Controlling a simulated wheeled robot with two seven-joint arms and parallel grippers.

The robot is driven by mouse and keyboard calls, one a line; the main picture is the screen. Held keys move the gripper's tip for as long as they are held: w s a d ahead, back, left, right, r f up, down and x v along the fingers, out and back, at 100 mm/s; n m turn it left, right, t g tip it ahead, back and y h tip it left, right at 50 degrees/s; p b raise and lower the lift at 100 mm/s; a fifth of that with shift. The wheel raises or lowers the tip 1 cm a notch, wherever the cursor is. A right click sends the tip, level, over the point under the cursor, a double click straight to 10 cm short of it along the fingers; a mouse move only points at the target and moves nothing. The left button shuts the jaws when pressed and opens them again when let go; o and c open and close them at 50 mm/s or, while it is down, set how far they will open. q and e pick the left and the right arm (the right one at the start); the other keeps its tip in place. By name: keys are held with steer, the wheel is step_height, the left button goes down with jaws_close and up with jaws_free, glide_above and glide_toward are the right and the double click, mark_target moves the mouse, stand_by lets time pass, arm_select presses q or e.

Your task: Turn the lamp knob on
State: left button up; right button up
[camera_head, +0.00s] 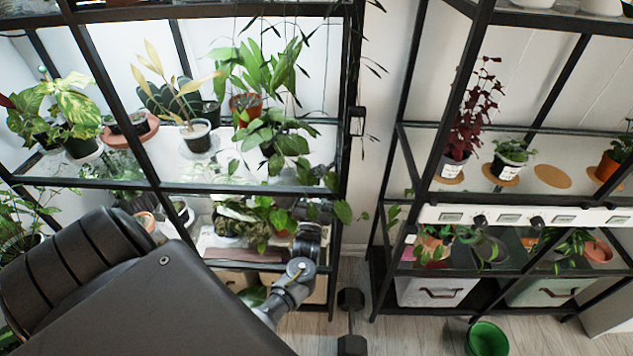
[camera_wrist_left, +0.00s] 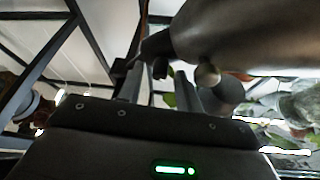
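A white strip (camera_head: 460,216) runs along the front of the right shelf in the head view. My right gripper is not seen.
The left shelf (camera_head: 330,265) holds many potted plants close to my left arm. A dark post (camera_head: 400,150) edges the right shelf. A green bucket (camera_head: 487,340) is on the floor. A narrow gap separates the shelves.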

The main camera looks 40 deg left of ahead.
arm_select(q)
jaws_close()
steer(key=shift+s+a+r+m+t+h+p, duration=0.1)
steer(key=shift+m+h+p, duration=0.8)
steer(key=shift+m, duration=0.7)
steer(key=shift+w+d+f+m+t+h+p, duration=0.1)
steer(key=shift+m+h+p, duration=0.75)
steer(key=shift+m, duration=0.75)
steer(key=shift+s+a+r+m+t+h+p, duration=0.1)
steer(key=shift+m+h+p, duration=0.55)
steer(key=shift+m+p, duration=0.7)
steer(key=shift+m, duration=0.35)
steer(key=shift+o, duration=0.7)
jaws_free()
